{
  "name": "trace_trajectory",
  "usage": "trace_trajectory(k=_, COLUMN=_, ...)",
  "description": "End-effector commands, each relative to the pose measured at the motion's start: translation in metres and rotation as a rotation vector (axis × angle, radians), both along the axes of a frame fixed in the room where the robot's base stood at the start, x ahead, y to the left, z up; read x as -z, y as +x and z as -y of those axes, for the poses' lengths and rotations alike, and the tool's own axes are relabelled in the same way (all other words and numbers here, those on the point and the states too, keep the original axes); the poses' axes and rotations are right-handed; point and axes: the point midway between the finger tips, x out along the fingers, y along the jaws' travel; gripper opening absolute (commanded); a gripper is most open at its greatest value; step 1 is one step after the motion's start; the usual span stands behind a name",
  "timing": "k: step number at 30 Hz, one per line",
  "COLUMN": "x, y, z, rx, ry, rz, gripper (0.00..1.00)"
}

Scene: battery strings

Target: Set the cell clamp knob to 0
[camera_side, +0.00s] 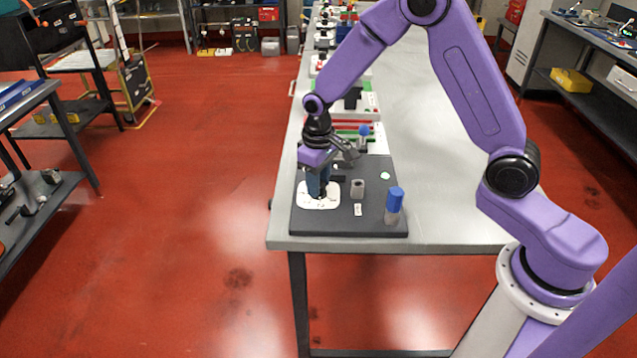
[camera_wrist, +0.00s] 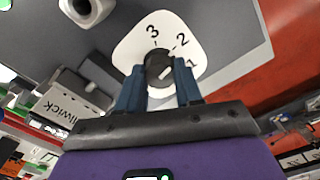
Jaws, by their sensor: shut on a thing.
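The cell clamp knob (camera_wrist: 158,66) is a dark round knob on a white dial plate (camera_wrist: 135,45). The numbers 3, 2 and 1 show on the plate; no 0 is visible, and the lower part is covered by my gripper. A light pointer mark on the knob appears to aim toward the 1. My gripper (camera_wrist: 160,74) has its two blue fingers shut on the knob, one on each side. In the side view my gripper (camera_side: 320,192) points down onto the white plate (camera_side: 307,201), and the knob is mostly hidden.
The plate sits on a dark grey board (camera_side: 345,226) at the table's near end. A grey block with a hole (camera_side: 357,188) and a blue-topped cylinder (camera_side: 394,203) stand to the right. A blue-balled lever (camera_side: 363,132) stands behind. The table's right side (camera_side: 445,190) is clear.

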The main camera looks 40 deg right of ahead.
Motion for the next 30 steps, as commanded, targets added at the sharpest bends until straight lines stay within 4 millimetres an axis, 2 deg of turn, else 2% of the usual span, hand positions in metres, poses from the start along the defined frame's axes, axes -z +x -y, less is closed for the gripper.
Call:
trace_trajectory(k=12, x=-0.0005, y=0.0003, z=-0.0005, rx=0.428, ry=0.000, rz=0.002, gripper=0.11)
trace_trajectory(k=16, x=-0.0006, y=0.0005, z=0.0001, rx=0.493, ry=0.001, rz=0.002, gripper=0.11)
trace_trajectory(k=25, x=-0.0007, y=0.0006, z=0.0000, rx=0.508, ry=0.001, rz=0.002, gripper=0.11)
trace_trajectory(k=30, x=-0.0009, y=0.0007, z=-0.0003, rx=0.669, ry=0.001, rz=0.003, gripper=0.11)
